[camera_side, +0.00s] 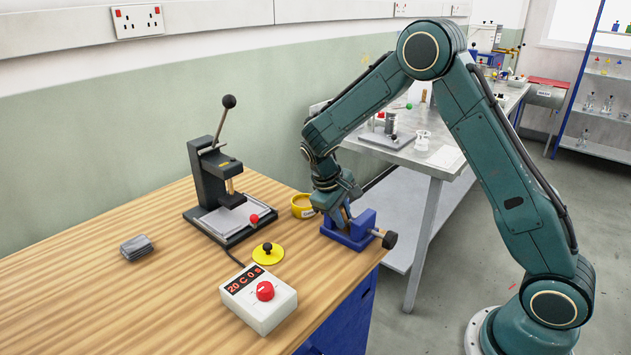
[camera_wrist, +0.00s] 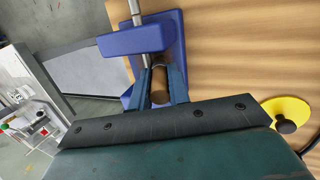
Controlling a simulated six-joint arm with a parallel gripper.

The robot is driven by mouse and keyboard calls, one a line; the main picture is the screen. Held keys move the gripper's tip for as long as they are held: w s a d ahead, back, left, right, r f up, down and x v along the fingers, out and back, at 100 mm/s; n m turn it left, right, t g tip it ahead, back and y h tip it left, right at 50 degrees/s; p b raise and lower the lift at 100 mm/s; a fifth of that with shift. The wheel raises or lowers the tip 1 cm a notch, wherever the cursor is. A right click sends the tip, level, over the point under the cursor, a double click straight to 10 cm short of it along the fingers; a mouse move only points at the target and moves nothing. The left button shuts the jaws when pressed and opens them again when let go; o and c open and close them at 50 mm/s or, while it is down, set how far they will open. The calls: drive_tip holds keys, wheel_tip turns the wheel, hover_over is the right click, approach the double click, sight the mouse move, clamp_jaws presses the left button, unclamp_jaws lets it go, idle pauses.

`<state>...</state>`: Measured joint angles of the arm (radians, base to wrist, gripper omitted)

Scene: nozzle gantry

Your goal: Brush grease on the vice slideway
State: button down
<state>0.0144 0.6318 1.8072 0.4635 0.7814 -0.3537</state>
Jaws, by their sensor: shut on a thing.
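The blue vice (camera_side: 362,229) sits at the right front corner of the wooden bench, with its dark screw knob pointing right. In the wrist view its blue jaw (camera_wrist: 130,41) and a grey metal bar (camera_wrist: 146,60) show. My gripper (camera_side: 343,218) is low over the vice. In the wrist view my gripper (camera_wrist: 160,76) is shut on a brown cylindrical handle (camera_wrist: 159,84), seen end-on, which looks like the brush. Its bristles are hidden, so I cannot tell whether they touch the slideway. A yellow pot (camera_side: 302,208) with tan contents, apparently grease, stands left of the vice.
A black lever press (camera_side: 213,165) stands behind, left of the pot. A yellow disc with a black knob (camera_side: 268,253) and a white control box (camera_side: 258,298) lie in front. The bench's right edge is close to the vice.

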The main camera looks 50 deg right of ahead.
drive_tip(key=shift+d, duration=2.4)
wheel_tip(320, 180, up, 8)
